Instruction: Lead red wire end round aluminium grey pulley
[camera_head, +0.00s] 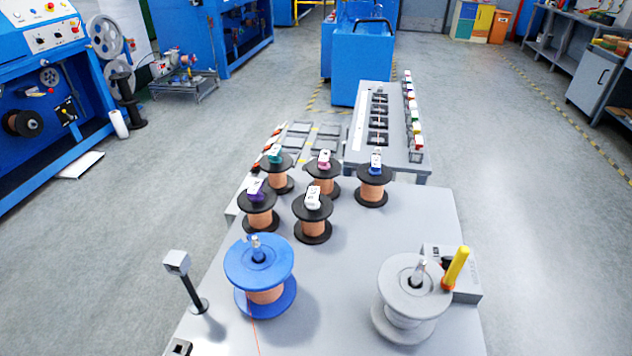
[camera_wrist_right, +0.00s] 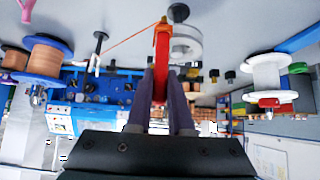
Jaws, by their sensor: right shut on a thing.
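My right gripper (camera_wrist_right: 161,78) shows in the right wrist view, its two dark fingers shut on the red wire end (camera_wrist_right: 160,65), a red and orange piece. A thin red wire (camera_wrist_right: 130,38) runs from its tip to the left. A grey round pulley-like part (camera_wrist_right: 187,42) shows just behind and right of the wire end; contact cannot be told. In the head view, a red wire (camera_head: 254,325) runs down from the blue spool (camera_head: 272,260) out of the picture. A grey flanged wheel (camera_head: 402,290) stands front right. Neither gripper shows in the head view.
Several black spools with copper wire (camera_head: 313,232) stand behind the blue spool. A black post with a grey head (camera_head: 187,283) stands at the left table edge. A yellow rod (camera_head: 456,267) rises beside the grey wheel. The table (camera_head: 340,320) between the two front wheels is clear.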

